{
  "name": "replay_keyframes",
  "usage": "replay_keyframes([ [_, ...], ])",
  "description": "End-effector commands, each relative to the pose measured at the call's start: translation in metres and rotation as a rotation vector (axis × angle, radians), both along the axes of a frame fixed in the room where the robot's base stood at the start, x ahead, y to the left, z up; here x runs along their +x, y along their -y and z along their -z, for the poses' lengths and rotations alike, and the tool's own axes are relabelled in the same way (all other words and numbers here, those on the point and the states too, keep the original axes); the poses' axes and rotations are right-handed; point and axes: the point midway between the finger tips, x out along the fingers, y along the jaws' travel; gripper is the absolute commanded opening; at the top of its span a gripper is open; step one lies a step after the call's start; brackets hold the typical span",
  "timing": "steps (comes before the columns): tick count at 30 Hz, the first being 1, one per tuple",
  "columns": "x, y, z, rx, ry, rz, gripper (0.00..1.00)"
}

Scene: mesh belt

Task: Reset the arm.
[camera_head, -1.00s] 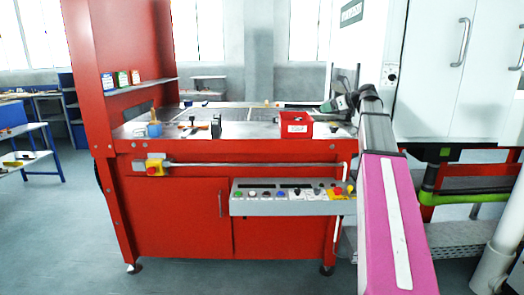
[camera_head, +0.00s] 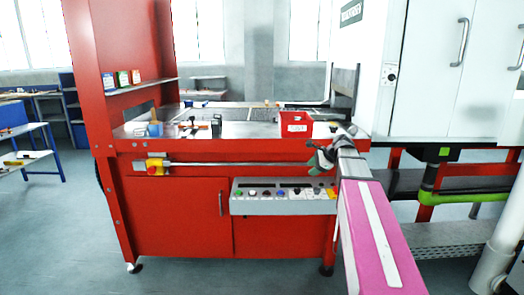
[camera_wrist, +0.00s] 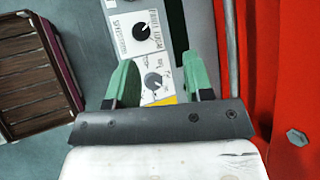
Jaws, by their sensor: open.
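My arm, with a pink link, reaches in from the lower right in the head view. My gripper (camera_head: 318,163) hangs in front of the red machine's front edge, above the right part of the control panel (camera_head: 262,208). In the wrist view my gripper (camera_wrist: 158,85) shows two green fingers spread apart with nothing between them. Behind the fingers lies the control panel (camera_wrist: 120,12) with black knobs and a yellow patch. Whether the fingers touch the panel cannot be told, but they look apart from it.
On the red machine's top (camera_head: 250,130) stand a red bin (camera_head: 296,123), a blue cup (camera_head: 155,129) and small tools. A grey rail (camera_head: 240,164) with a yellow-and-red stop button (camera_head: 153,167) runs along its front. A brown slatted crate (camera_wrist: 32,70) shows in the wrist view.

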Motion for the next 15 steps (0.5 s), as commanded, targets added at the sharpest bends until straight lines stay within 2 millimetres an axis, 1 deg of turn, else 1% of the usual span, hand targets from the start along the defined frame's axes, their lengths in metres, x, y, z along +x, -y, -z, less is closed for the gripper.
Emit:
replay_keyframes([
  [1, -0.018, -0.008, 0.027, -0.063, 0.009, -0.061, 0.47],
  [3, -0.035, -0.014, 0.059, -0.157, 0.028, -0.156, 0.47],
  [5, -0.051, -0.02, 0.085, -0.235, 0.042, -0.244, 0.47],
  [6, -0.063, -0.022, 0.102, -0.285, 0.051, -0.305, 0.47],
  [8, -0.08, -0.026, 0.127, -0.358, 0.064, -0.401, 0.47],
  [9, -0.092, -0.029, 0.142, -0.405, 0.072, -0.468, 0.47],
  [11, -0.111, -0.032, 0.164, -0.472, 0.08, -0.572, 0.47],
  [12, -0.123, -0.034, 0.178, -0.515, 0.085, -0.644, 0.47],
  [14, -0.143, -0.036, 0.198, -0.575, 0.092, -0.757, 0.47],
  [15, -0.156, -0.037, 0.21, -0.613, 0.096, -0.833, 0.47],
])
